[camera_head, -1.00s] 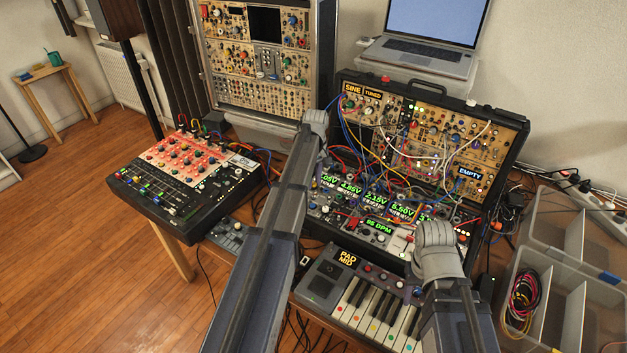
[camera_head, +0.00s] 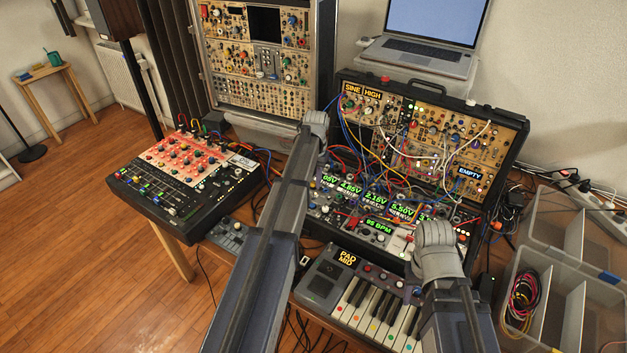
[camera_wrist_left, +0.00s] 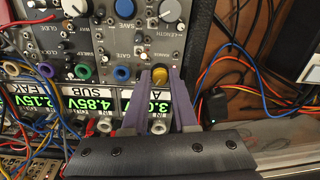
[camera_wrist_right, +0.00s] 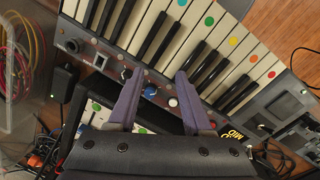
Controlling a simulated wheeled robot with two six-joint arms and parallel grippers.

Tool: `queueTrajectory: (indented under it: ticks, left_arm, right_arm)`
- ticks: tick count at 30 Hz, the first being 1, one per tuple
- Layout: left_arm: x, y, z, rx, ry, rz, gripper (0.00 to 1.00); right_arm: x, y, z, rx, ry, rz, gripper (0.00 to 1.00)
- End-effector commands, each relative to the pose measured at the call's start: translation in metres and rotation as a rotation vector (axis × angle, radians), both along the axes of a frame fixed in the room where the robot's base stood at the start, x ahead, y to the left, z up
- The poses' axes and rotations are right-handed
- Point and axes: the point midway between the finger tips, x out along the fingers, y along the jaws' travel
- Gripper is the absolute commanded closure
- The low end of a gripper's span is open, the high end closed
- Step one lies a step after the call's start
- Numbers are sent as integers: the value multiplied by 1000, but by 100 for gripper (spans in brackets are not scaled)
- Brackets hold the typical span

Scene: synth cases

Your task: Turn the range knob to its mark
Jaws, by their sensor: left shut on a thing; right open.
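The range knob (camera_wrist_left: 160,76), dark with a yellow face, sits on a grey module panel in the left wrist view, beside small lettering that seems to read RANGE. My left gripper (camera_wrist_left: 161,83) is shut on it, with one finger on each side. The knob's mark and exact pointer angle are too small to tell. In the head view my left arm hides the knob and fingers. My right gripper (camera_wrist_right: 158,82) is open and empty above the keyboard (camera_wrist_right: 215,40). The label strip on the case (camera_head: 362,91) reads SINE and HIGH.
Patch cables (camera_head: 385,150) crowd the case's middle, and blue cables (camera_wrist_left: 40,75) hang close left of my left fingers. A mixer (camera_head: 185,185) stands at left, a laptop (camera_head: 425,50) behind, and a clear divided bin (camera_head: 545,300) at right.

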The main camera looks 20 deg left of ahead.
Motion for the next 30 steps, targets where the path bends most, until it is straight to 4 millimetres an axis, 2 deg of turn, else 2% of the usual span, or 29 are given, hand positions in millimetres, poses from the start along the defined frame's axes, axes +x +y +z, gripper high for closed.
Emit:
queueTrajectory:
  ticks: [12, 30]
  left_arm:
    - [-1, 0, 0, 0, 1, -237, 100]
    - [-1, 0, 0, 0, 1, -300, 100]
  right_arm:
    - [0, 0, 0, 0, 0, 0, 50]
    - [0, 0, 0, 0, 0, 0, 50]
